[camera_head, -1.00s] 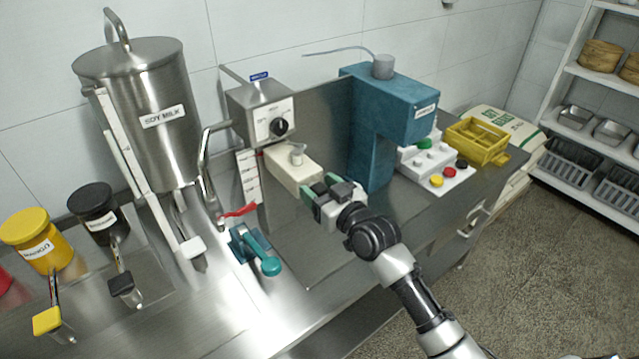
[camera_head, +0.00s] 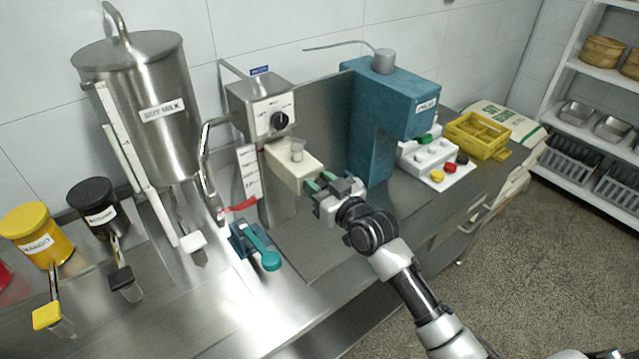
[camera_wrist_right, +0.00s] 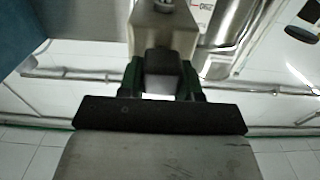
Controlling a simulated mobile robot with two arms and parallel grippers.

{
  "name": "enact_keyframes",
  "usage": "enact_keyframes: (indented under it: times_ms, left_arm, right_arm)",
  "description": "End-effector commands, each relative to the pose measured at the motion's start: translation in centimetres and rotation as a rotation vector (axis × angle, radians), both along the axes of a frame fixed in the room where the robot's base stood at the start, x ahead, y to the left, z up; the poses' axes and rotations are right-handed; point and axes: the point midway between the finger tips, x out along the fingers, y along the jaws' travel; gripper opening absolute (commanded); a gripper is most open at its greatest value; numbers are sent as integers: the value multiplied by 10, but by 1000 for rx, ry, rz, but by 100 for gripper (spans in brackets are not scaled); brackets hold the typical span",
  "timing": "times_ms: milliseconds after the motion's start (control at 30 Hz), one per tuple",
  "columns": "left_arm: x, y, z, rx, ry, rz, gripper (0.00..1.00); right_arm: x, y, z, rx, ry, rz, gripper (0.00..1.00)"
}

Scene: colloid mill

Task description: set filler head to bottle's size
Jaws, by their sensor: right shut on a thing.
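The cream filler head (camera_head: 284,166) sticks out from an upright post under a steel dial box (camera_head: 264,108), with a small clear cup on top. A white scale strip (camera_head: 248,172) stands at its left, with a red lever (camera_head: 238,208) below. My right gripper (camera_head: 322,186) is shut on the front end of the filler head. In the right wrist view, green fingers (camera_wrist_right: 163,78) flank a dark piece at the end of the beige head (camera_wrist_right: 163,28). Its exact contact is partly hidden. My left gripper is not in view. I cannot make out a bottle under the head.
A teal machine (camera_head: 392,112) stands close behind my right gripper. A white button box (camera_head: 436,160) and yellow tray (camera_head: 476,136) lie to its right. A teal clamp (camera_head: 255,245) sits at the front left. The soy milk tank (camera_head: 150,115) is farther left.

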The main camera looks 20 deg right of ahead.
Motion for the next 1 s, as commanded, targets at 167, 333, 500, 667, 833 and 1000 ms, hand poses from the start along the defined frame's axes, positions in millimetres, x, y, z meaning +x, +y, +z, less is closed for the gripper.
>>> enact_keyframes:
  times_ms: [167,333,500,667,833,1000]
  left_arm:
    - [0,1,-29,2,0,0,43]
    - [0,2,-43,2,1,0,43]
    - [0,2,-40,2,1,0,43]
    - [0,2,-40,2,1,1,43]
    - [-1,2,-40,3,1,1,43]
    - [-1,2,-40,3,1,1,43]
  right_arm:
    - [0,0,-41,-5,6,0,0]
    - [0,0,-62,-3,6,0,0]
    - [0,0,-60,-2,6,0,0]
    - [0,0,-60,-2,5,0,38]
    - [0,0,-59,-1,4,0,60]
    - [0,0,-59,-1,4,1,60]
